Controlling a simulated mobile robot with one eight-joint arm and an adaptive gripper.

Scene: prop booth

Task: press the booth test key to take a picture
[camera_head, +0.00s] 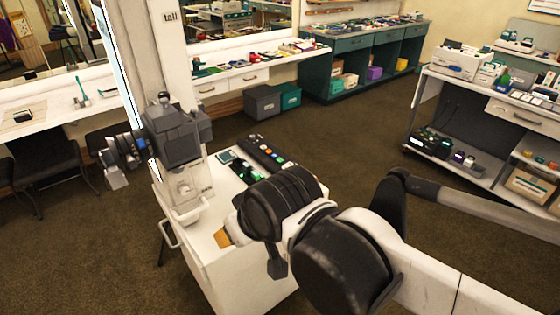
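A white cabinet (215,268) stands left of centre. On its top lies a long black panel (264,153) with several small keys, some lit green (241,171). I cannot read which one is the test key. A dark grey boxy device (176,137) with a blue-ringed part on its left stands at the cabinet's left edge, above a clear housing. My arm reaches in from the lower right, and its black joint covers the near part of the cabinet top. My gripper's fingertips cannot be made out behind the joint, nor whether anything is touched.
A mirror counter (255,72) and teal shelving (352,52) line the back. Grey and teal bins stand below them. A loaded shelf unit (487,113) is at the right. A dark chair (45,165) is at the left. Brown carpet between them is open.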

